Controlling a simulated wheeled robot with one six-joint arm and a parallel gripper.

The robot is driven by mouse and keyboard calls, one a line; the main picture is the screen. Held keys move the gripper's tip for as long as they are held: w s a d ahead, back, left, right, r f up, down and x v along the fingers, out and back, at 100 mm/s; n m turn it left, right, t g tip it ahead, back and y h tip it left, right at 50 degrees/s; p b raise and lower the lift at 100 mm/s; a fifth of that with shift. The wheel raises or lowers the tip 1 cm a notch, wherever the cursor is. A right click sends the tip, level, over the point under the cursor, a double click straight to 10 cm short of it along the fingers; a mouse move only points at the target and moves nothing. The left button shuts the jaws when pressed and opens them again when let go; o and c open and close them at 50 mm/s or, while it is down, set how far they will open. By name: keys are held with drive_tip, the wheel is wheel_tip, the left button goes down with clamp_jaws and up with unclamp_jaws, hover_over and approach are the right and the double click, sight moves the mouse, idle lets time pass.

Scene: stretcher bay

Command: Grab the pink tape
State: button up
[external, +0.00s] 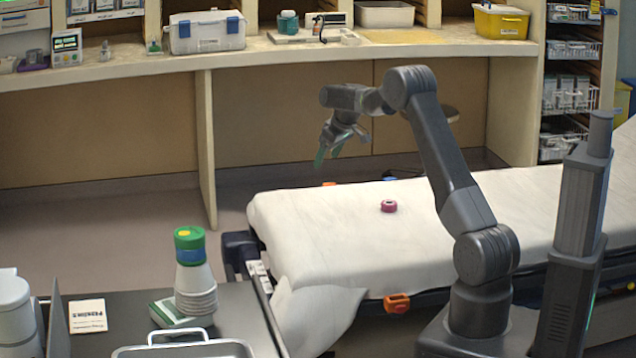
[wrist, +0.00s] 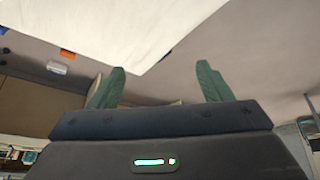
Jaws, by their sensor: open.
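A small pink tape roll (external: 388,206) lies flat on the white sheet of the stretcher (external: 310,225) in the external view. My gripper (external: 328,157) is in the air above the far edge of the stretcher, to the left of the tape and apart from it. Its green fingers point down and are spread with nothing between them. In the wrist view the two green fingers of my gripper (wrist: 161,85) stand wide apart, and part of the white sheet (wrist: 110,25) shows beyond them. The tape is not visible in the wrist view.
A long counter (external: 270,57) with boxes and bins runs along the back. The sheet around the tape is clear.

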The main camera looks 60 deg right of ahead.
drive_tip(key=s+d+f+m+b, duration=0.1)
drive_tip(key=s+d+f, duration=0.2)
drive_tip(key=s+d, duration=0.5)
drive_tip(key=s+d+f+m, duration=0.2)
drive_tip(key=s+d+f, duration=0.3)
drive_tip(key=d, duration=0.6)
hover_over(390, 203)
drive_tip(key=s+a, duration=0.1)
drive_tip(key=shift+g+h, duration=0.4)
wheel_tip(390, 203, down, 6)
drive_tip(key=shift+s+f, duration=0.1)
drive_tip(key=shift+s, duration=0.05)
drive_tip(key=shift+s+f+p+x, duration=0.1)
drive_tip(key=shift+s+p+x, duration=0.1)
drive_tip(key=shift+x, duration=0.7)
drive_tip(key=shift+s+f+p+x, duration=0.1)
drive_tip(key=shift+s+x, duration=0.1)
drive_tip(key=shift+x, duration=0.75)
drive_tip(key=shift+s+p+x, duration=0.1)
drive_tip(key=shift+s+x, duration=0.1)
drive_tip(key=shift+x, duration=0.7)
drive_tip(key=shift+d, duration=0.15)
drive_tip(key=shift+c, duration=0.2)
drive_tip(key=c, duration=1)
